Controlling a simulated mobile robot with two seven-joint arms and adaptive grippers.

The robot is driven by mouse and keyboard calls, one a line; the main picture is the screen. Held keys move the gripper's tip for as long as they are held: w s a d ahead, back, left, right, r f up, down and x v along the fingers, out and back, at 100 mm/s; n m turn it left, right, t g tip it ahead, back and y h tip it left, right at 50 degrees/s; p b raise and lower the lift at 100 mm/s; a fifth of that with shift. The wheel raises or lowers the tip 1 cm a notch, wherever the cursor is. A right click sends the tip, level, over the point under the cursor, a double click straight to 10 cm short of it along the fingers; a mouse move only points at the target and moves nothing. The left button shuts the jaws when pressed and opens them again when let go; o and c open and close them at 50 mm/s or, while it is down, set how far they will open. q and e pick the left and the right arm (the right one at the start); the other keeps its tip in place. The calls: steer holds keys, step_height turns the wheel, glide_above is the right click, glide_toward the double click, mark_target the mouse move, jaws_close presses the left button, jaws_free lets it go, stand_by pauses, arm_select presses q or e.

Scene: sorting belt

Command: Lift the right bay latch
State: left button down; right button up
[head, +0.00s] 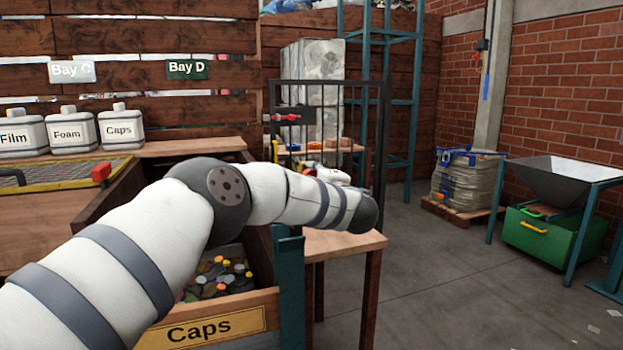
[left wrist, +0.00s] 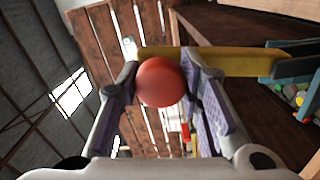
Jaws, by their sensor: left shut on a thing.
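My left gripper (left wrist: 162,72) shows in the left wrist view, its purple-padded fingers on either side of a round red knob (left wrist: 160,82). The gripper is shut on the knob. A yellow bar (left wrist: 235,62) runs behind the knob; I cannot tell whether the two are joined. In the head view my left arm reaches across the caps bay, and its gripper is mostly hidden behind the forearm. A red latch handle (head: 287,117) sits on the dark barred gate (head: 382,140) at the back. My right gripper is in neither view.
A wooden bin of caps (head: 268,300) stands under my arm. A red handle (head: 101,172) sits on a yellow-edged mesh panel at left. Several labelled containers (head: 67,134) stand behind it. A green box (head: 550,238) under a hopper stands at right. The middle floor is clear.

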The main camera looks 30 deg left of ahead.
arm_select(q)
steer(key=c, duration=1.1)
jaws_free()
steer(key=v, duration=1.2)
